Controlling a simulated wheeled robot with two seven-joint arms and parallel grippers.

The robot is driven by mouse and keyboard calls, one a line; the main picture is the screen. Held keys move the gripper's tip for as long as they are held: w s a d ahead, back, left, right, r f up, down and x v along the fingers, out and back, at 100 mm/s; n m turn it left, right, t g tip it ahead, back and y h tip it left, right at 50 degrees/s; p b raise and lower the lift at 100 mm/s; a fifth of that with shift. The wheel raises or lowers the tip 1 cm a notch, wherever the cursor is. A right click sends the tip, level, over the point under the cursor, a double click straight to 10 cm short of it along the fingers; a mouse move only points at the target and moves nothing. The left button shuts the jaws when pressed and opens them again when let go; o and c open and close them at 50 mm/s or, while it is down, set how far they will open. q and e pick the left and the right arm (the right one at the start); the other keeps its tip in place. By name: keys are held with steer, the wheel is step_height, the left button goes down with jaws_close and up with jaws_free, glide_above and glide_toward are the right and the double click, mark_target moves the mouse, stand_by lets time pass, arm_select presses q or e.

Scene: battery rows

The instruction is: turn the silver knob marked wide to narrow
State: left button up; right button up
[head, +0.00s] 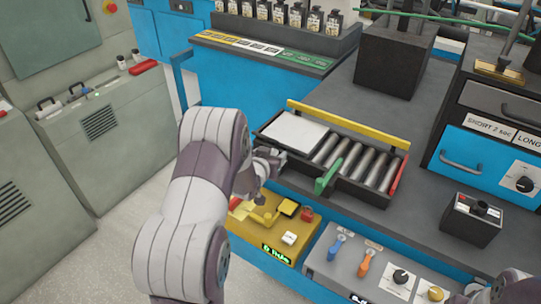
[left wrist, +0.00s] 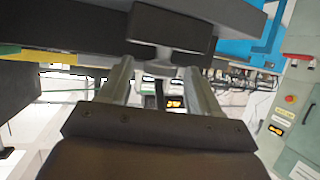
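I cannot make out a knob that is clearly silver and marked wide to narrow; small labels are unreadable. The grey front panel (head: 325,270) carries a black knob on a white dial (head: 401,277) and a yellowish knob (head: 436,294). Another black knob on a white plate (head: 524,184) is on the blue drawer unit at right. My left gripper (head: 268,162) is at the left end of the roller tray. In the left wrist view its fingers (left wrist: 160,85) are apart, with a dark block edge (left wrist: 170,52) at their tips. A pale piece, probably of my right arm, shows at the bottom right corner.
The roller tray (head: 384,196) has a white plate, a green lever and a yellow bar. A yellow box (head: 262,248) stands below it. Blue and orange levers (head: 366,262) rise from the grey panel. A small black box (head: 470,222) with a knob stands at right.

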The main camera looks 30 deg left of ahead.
arm_select(q)
steer(key=c, duration=0.9)
steer(key=shift+a+h, duration=0.15)
steer(key=shift+h, duration=0.15)
steer(key=m+h+p, duration=0.2)
steer(key=m+h, duration=0.1)
steer(key=shift+a+r, duration=0.15)
steer(key=shift+a, duration=0.15)
steer(key=m+h+p, duration=0.1)
steer(key=m+h, duration=0.1)
steer(key=m+g+h+p, duration=0.1)
steer(key=shift+a+h+p, duration=0.25)
steer(key=shift+h+p, duration=0.1)
steer(key=shift+h, duration=0.05)
steer(key=m+h, duration=0.1)
steer(key=m+g+h, duration=0.1)
steer(key=shift+w+a+m, duration=0.15)
steer(key=shift+a+m, duration=0.05)
steer(key=shift+m, duration=0.1)
steer(key=shift+m+g+h, duration=0.6)
steer(key=shift+m+h, duration=0.2)
steer(key=shift+h, duration=0.1)
steer(key=shift+w, duration=0.1)
